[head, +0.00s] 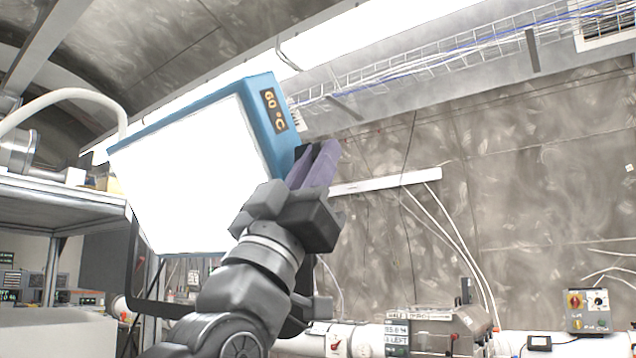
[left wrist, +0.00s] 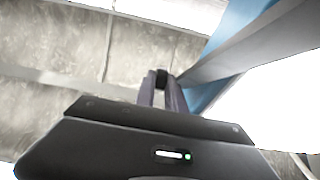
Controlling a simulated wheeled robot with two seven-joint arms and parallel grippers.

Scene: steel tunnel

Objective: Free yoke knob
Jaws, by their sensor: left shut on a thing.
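A blue box-shaped lamp (head: 262,125) with a bright white face fills the left-centre of the head view, tilted. Its side carries a dark label with orange marks. A dark yoke (head: 133,255) shows at the lamp's lower left. My left gripper (head: 316,160) is at the lamp's right side, with its purple-grey fingers pointing up. In the left wrist view its fingertips (left wrist: 161,85) are closed on a small black knob (left wrist: 161,76), beside a grey bar of the yoke (left wrist: 245,48). The knob is mostly hidden by the fingers in the head view. My right gripper is in neither view.
A metal shelf (head: 60,190) with equipment stands at the left. A wire cable tray (head: 450,55) runs under the ceiling. Pipes and a control box (head: 588,310) line the lower right. The space right of my left gripper, before the wall, looks clear.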

